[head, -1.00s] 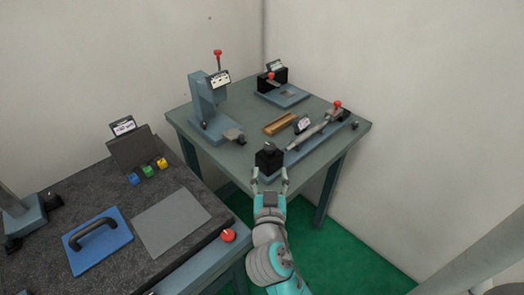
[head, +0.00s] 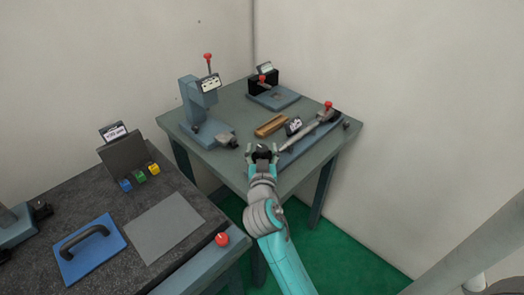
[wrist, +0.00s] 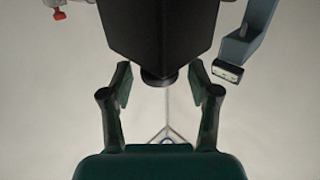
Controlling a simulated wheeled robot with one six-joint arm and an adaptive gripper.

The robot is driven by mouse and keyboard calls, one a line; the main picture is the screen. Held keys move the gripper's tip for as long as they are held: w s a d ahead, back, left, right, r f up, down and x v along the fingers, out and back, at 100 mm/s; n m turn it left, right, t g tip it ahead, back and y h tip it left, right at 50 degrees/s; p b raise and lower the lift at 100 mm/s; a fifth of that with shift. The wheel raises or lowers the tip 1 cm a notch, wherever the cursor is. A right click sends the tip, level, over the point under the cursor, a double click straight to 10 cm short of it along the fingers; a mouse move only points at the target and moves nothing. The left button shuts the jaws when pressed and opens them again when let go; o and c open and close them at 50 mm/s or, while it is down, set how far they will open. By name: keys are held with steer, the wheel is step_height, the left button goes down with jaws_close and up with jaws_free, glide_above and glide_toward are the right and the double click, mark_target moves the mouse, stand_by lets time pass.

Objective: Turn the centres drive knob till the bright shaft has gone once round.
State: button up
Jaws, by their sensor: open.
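The centres device stands at the near edge of the far bench, with a black block (wrist: 158,30) at its near end. A dark round knob (wrist: 158,78) sticks out of that block in the wrist view, between my fingertips. My gripper (wrist: 160,85) is open, one finger on each side of the knob with gaps between. In the head view my gripper (head: 263,153) is at the block and largely hides the knob. The bright shaft (head: 298,137) runs from behind the block up to the right, towards a red-knobbed tailstock (head: 326,112).
The far bench (head: 237,165) also carries a blue press (head: 197,105), a wooden block (head: 271,125) and a black fixture (head: 264,82) at the back. A dark-topped bench (head: 195,195) with a red button (head: 222,239) stands at the left. Green floor lies between.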

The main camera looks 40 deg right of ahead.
steer(key=c, duration=1.1)
steer(key=shift+s+d+n+t+y, duration=0.1)
steer(key=shift+n+t+y, duration=0.5)
steer(key=shift+y, duration=0.1)
